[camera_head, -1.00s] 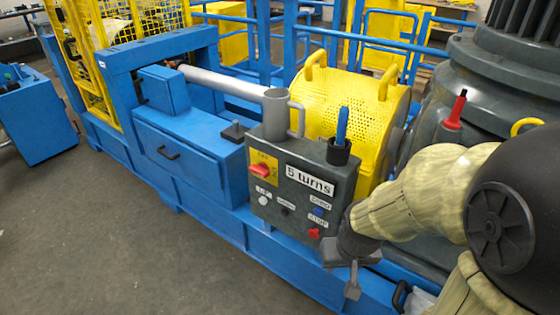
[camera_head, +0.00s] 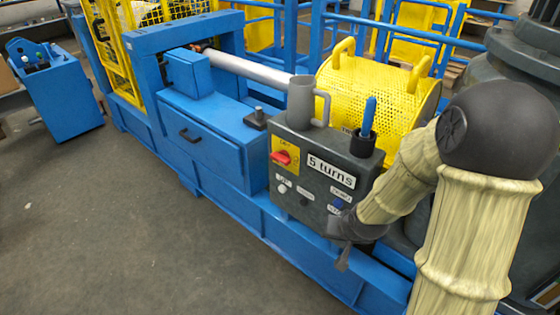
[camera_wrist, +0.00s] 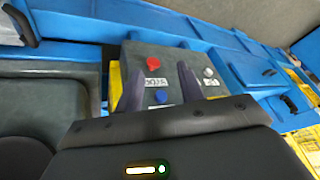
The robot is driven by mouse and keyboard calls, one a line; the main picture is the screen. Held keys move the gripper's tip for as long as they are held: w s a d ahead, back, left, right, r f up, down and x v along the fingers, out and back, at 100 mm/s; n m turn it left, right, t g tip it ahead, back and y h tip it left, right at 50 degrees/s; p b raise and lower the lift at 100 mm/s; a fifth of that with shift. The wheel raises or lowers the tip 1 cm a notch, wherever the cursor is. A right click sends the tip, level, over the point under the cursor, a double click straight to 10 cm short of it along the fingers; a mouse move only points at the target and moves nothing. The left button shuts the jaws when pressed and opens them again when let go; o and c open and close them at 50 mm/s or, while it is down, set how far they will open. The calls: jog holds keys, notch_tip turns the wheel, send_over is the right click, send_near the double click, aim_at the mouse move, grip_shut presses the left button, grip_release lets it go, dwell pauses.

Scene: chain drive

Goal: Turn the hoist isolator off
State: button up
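The isolator is a red rotary handle (camera_head: 284,157) on a yellow plate, on the upper left of the grey control box's front. Its handle lies roughly sideways, slightly tilted; the small lettering is unreadable. The control box (camera_head: 315,198) carries a "5 turns" label. My gripper (camera_head: 343,258) is at the box's lower right corner, apart from the isolator. In the wrist view, its two fingers (camera_wrist: 159,72) stand apart with nothing held. Between and around them show a red button (camera_wrist: 153,63), a blue button (camera_wrist: 161,97) and a white button (camera_wrist: 208,72). The isolator is not seen there.
A grey mug (camera_head: 301,102) and a black cup (camera_head: 363,143) with a blue pen stand on the box. A yellow perforated drum (camera_head: 375,95) is behind. A blue frame with a drawer (camera_head: 205,142) is to the left. The floor in front is open.

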aim_at(280, 157)
jog(key=w+a+f+m+t+y, duration=0.4)
jog(key=w+a+y, duration=0.1)
jog(key=w+a, duration=0.35)
jog(key=w+r+m+t+y+b, duration=0.1)
jog(key=w+r+m+t+y, duration=0.1)
jog(key=w+r+m+t, duration=0.2)
jog(key=r+m+t, duration=0.1)
jog(key=m+t, duration=0.1)
jog(key=m, duration=0.1)
jog(key=shift+w+d, duration=0.3)
jog(key=shift+w, duration=0.1)
jog(key=shift+r, duration=0.1)
jog(key=x, duration=0.5)
jog(key=b+x, duration=0.1)
jog(key=x, duration=1.1)
jog(key=shift+w+a+r+b, duration=0.15)
jog(key=shift+a+r+b, duration=0.05)
jog(key=shift+b, duration=0.2)
grip_shut()
